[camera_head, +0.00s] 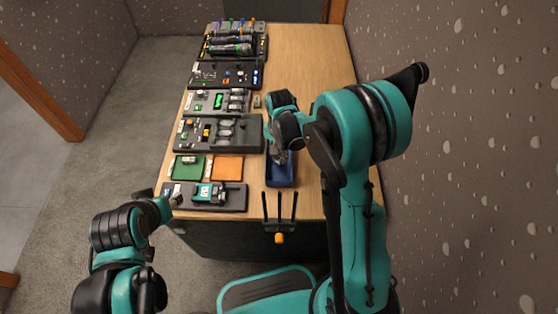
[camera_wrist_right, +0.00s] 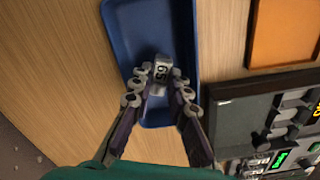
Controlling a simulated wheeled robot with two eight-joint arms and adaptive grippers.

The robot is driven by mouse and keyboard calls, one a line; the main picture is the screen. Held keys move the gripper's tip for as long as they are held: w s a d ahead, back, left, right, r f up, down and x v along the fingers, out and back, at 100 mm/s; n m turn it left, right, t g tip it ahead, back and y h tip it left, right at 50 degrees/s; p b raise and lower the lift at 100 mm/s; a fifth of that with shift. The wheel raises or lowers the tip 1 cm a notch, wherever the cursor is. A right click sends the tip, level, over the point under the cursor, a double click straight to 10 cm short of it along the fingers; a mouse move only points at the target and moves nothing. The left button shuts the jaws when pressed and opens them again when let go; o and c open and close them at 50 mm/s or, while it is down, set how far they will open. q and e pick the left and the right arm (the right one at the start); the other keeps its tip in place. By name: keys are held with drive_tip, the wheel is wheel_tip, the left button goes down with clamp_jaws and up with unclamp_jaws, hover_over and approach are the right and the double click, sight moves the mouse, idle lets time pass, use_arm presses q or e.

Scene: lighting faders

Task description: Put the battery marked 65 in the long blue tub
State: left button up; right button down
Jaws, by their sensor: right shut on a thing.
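The long blue tub (camera_head: 281,180) lies on the wooden table, near its front edge; it also shows in the right wrist view (camera_wrist_right: 128,30). My right gripper (camera_head: 279,156) is over the tub, and its fingertips show in the wrist view (camera_wrist_right: 157,88). It is shut on a small pale grey battery (camera_wrist_right: 160,70) whose dark label reads 65, seen turned. The battery is over the tub's inside; I cannot tell whether it touches the floor. In the head view the gripper and arm hide the battery. My left gripper (camera_head: 175,200) is by the table's front left corner, its fingers too small to read.
A green mat (camera_head: 187,174) and an orange mat (camera_head: 228,174) lie left of the tub. A dark tray (camera_head: 236,201) with a teal device is in front of them. Grey equipment trays (camera_head: 252,139) line the table's left side. A pronged black rack (camera_head: 279,224) is at the front edge.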

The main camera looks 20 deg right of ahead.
sight(279, 157)
wheel_tip(279, 157, down, 3)
drive_tip(key=shift+r+b, duration=0.15)
drive_tip(key=shift+b, duration=0.25)
drive_tip(key=c, duration=1.5)
unclamp_jaws()
drive_tip(key=shift+o, duration=0.2)
